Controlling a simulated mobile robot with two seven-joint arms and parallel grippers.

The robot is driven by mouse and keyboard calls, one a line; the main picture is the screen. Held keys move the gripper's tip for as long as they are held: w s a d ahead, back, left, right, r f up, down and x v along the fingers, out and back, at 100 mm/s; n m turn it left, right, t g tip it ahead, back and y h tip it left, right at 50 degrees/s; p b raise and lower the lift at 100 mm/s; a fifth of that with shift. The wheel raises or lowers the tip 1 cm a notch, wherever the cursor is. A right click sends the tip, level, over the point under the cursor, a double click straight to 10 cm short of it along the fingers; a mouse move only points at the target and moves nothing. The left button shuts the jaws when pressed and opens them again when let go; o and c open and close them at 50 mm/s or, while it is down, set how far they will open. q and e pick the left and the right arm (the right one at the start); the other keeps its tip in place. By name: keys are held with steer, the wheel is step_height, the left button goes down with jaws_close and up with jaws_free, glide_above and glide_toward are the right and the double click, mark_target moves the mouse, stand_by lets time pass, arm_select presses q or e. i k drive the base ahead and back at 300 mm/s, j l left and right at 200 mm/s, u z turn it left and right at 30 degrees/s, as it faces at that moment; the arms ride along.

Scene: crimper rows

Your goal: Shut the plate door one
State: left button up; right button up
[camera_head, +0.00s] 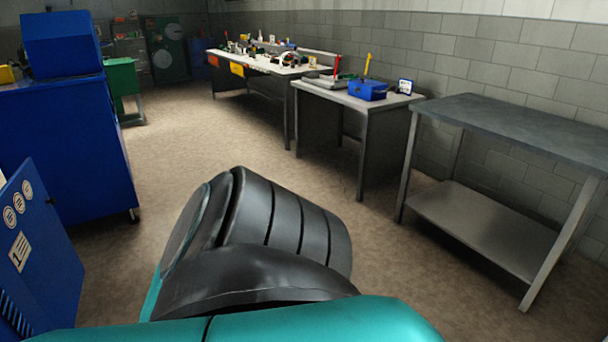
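A blue door panel (48,258) stands upright at the lower left edge of the head view, cut off by the frame. It bears several round pale stickers and a white plate marked with what looks like a 1. Dark slots show at its lower left. It seems to stand swung out, but its hinge and the cabinet behind it are out of view, so I cannot tell how far open it is. A black and teal link of my own arm fills the lower middle, right of the panel. Neither gripper shows.
A blue cabinet (62,140) on casters stands behind the panel. A grey steel table (520,130) with a lower shelf is at right.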

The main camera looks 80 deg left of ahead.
mark_target(34, 239)
steer(key=z, duration=7.7)
steer(key=i+l+u, duration=0.1)
steer(key=u, duration=1.55)
steer(key=i+l+u, duration=0.1)
steer(key=l, duration=0.9)
steer(key=i+u, duration=0.05)
